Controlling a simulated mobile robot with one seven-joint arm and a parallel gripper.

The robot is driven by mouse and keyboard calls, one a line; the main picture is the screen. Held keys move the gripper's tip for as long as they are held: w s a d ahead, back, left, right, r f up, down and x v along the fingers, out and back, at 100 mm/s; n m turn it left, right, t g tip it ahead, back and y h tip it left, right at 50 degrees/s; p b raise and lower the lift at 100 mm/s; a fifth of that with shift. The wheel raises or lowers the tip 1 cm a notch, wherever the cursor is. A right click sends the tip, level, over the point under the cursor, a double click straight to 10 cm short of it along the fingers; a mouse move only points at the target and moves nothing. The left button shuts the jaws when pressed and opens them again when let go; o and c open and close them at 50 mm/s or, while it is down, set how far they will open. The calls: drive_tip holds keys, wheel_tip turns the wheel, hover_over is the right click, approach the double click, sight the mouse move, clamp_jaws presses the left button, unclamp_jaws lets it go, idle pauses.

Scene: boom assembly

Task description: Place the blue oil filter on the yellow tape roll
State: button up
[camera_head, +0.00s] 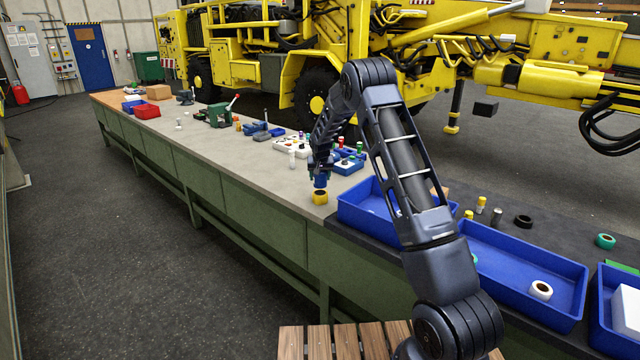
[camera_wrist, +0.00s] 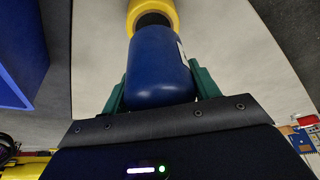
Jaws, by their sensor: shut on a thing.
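The blue oil filter (camera_head: 320,182) is held upright between the fingers of my gripper (camera_head: 321,174), directly above the yellow tape roll (camera_head: 320,198). The roll lies flat on the grey workbench near its front edge. In the wrist view, the green fingers of my gripper (camera_wrist: 161,88) are shut on both sides of the blue filter (camera_wrist: 160,62). The filter's far end overlaps the yellow roll (camera_wrist: 170,8), with a dark area showing inside the ring. I cannot tell whether the filter touches the roll.
Blue bins (camera_head: 365,205) stand to the right on the dark part of the bench, one holding a white-and-brown roll (camera_head: 540,290). Behind my gripper is a small blue tray (camera_head: 348,165) and several small bottles.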

sight(320, 182)
drive_tip(key=shift+f, duration=1.6)
drive_tip(key=shift+f, duration=0.1)
drive_tip(key=o, duration=1.1)
drive_tip(key=shift+o, duration=0.2)
